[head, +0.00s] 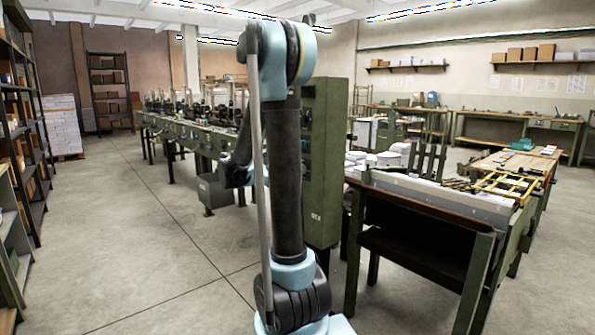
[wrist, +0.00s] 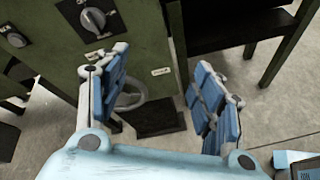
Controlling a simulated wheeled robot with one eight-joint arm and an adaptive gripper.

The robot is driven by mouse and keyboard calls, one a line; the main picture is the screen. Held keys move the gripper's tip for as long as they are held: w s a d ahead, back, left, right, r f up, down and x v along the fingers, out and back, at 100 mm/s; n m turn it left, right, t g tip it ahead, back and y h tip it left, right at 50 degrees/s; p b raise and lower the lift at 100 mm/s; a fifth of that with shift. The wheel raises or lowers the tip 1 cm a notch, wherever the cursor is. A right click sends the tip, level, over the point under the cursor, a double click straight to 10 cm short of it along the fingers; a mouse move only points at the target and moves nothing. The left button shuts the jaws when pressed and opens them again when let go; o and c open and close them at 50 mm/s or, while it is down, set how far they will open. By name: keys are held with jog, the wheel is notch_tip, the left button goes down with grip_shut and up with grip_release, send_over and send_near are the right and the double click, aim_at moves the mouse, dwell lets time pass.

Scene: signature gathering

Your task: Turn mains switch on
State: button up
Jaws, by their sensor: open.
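A green machine cabinet (wrist: 145,35) fills the upper left of the wrist view, and it also shows in the head view (head: 325,150) behind my arm. Its panel carries a grey rotary knob (wrist: 95,20) with a partly hidden label, and a smaller round knob (wrist: 17,40) at the far left. I cannot tell which control is the mains switch. My gripper (wrist: 161,60) is open and empty, its blue-padded fingers spread apart. The left finger overlaps the panel below the grey knob; contact cannot be told. In the head view my arm hides much of the panel.
A grey handwheel (wrist: 130,95) shows partly behind the left finger. A small white label (wrist: 160,71) is on the cabinet's lower edge. A green-framed workbench (head: 430,205) stands right of the cabinet. A long machine line (head: 185,130) runs behind. The floor (head: 130,230) at left is clear.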

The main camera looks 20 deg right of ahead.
jog(key=w+a+n+t+h, duration=0.2)
jog(key=w+n+h, duration=0.25)
jog(key=w, duration=0.65)
jog(key=w+d, duration=0.3)
jog(key=d, duration=0.4)
jog(key=w+d+n, duration=0.1)
jog(key=w+d, duration=0.2)
jog(key=d, duration=0.5)
jog(key=shift+w+d+f, duration=0.2)
jog(key=shift+w+d, duration=0.05)
jog(key=shift+w, duration=0.1)
